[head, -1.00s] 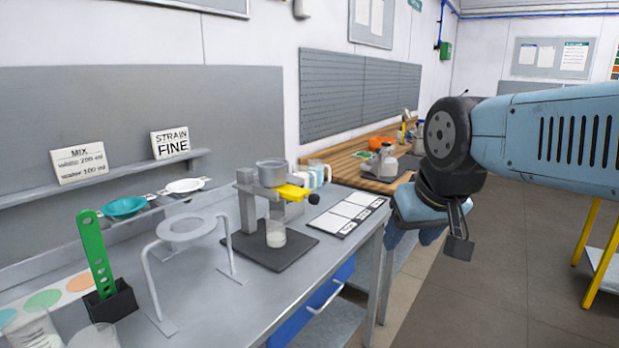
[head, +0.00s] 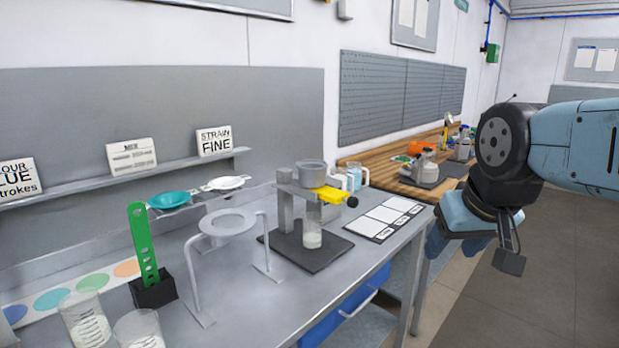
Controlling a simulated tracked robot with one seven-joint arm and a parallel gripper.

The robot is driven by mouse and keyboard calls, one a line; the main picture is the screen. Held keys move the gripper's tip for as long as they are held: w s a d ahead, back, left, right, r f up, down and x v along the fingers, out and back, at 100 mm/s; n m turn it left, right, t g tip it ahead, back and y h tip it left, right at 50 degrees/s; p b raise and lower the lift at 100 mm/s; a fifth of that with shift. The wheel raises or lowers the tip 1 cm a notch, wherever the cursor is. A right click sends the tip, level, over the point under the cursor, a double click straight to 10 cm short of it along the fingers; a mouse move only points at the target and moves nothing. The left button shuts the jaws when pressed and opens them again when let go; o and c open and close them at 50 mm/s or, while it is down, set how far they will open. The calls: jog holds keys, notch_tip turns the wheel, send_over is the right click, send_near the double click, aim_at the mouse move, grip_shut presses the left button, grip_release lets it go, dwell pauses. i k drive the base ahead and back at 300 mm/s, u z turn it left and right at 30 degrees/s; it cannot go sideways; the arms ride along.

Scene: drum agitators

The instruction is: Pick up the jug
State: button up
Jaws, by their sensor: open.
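Jug-like clear vessels with pale handles (head: 354,177) stand at the far right end of the grey bench, partly hidden behind the yellow-valved stand. Two clear graduated vessels (head: 86,320) stand at the near left; the second one (head: 140,330) is cut by the bottom edge. I cannot tell which of these is the jug. My gripper (head: 458,243) is open and hangs at the right, beyond the bench's right edge and apart from all of them. Its fingers are partly hidden by the wrist.
A stand with a grey cup and yellow valve (head: 330,194) holds a small beaker (head: 312,232) on a dark base. A white ring tripod (head: 228,224) and a green gauge in a black block (head: 143,245) stand nearer. A wooden bench (head: 385,166) lies behind; floor at right is clear.

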aim_at(356, 169)
jog(key=u, duration=0.05)
jog(key=k, duration=0.5)
jog(key=z, duration=0.95)
jog(key=i, duration=1.2)
jog(key=z, duration=0.5)
jog(key=i, duration=1.05)
jog(key=u, duration=0.7)
jog(key=i, duration=0.6)
jog(key=u, duration=0.45)
jog(key=k, duration=0.9)
